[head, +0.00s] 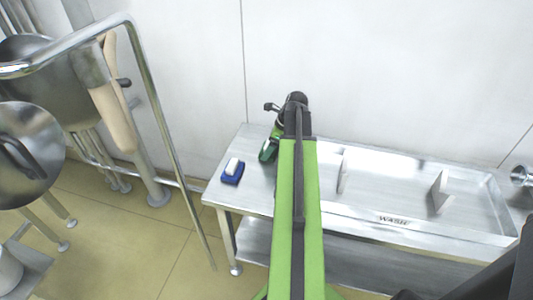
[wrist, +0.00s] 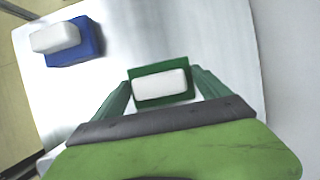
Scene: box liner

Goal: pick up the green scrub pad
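The green scrub pad (wrist: 160,71) is a dark green block with a white block on it. In the wrist view it sits at the middle, between the two fingertips. My gripper (wrist: 162,80) has its dark green fingers spread, one on each side of the pad. The wrist view does not clearly show whether the fingertips touch its sides. In the head view my gripper (head: 272,140) is over the left end of the metal table, and the pad (head: 265,156) shows partly beneath it; the arm hides part of this area.
A blue pad with a white block (head: 231,172) lies to the left near the table's edge; it also shows in the wrist view (wrist: 75,48). A metal sink tray marked WASH (head: 400,228) with upright white plates is to the right. A metal rail and pots (head: 30,150) stand at left.

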